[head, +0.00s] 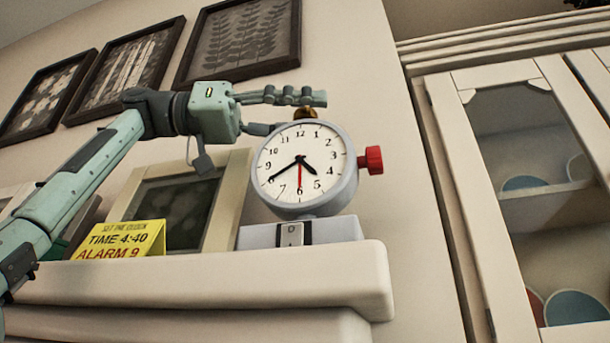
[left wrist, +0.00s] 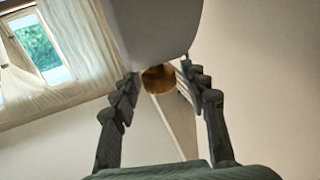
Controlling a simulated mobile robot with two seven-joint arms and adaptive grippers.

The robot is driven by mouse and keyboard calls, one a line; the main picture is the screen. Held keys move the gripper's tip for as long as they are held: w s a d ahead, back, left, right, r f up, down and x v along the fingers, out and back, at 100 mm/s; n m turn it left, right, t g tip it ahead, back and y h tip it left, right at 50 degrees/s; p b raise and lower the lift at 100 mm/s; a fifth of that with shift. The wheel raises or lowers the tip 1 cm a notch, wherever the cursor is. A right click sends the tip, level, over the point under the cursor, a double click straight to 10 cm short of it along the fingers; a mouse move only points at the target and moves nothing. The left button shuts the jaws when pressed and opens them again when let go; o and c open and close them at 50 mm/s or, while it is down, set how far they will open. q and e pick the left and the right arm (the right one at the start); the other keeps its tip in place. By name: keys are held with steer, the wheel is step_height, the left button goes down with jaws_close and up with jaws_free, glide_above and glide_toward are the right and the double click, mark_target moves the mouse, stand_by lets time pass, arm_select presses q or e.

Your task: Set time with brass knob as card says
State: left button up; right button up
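The clock (head: 301,165) stands on a grey base on the shelf. Its hour hand lies between 4 and 5, its minute hand at 8, and its red hand at 6. The brass knob (head: 306,113) is on top of the clock; a red knob (head: 370,160) is on its right side. The yellow card (head: 121,240) reads "TIME 4:40" and "ALARM 9". My left gripper (head: 303,108) is at the brass knob. In the left wrist view the brass knob (left wrist: 158,79) sits between the open fingertips, with slight gaps beside it. My right gripper is not in view.
The base carries a small switch plate (head: 292,234) marked 0. A framed panel (head: 180,205) stands behind the card and clock on the shelf (head: 230,285). A glass-door cabinet (head: 455,190) is at right. Pictures hang on the wall.

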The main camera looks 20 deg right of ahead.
arm_select(q)
steer(key=shift+a, duration=0.1)
steer(key=v, duration=1.1)
steer(key=shift+w+a, duration=0.15)
steer(key=shift+a, duration=0.25)
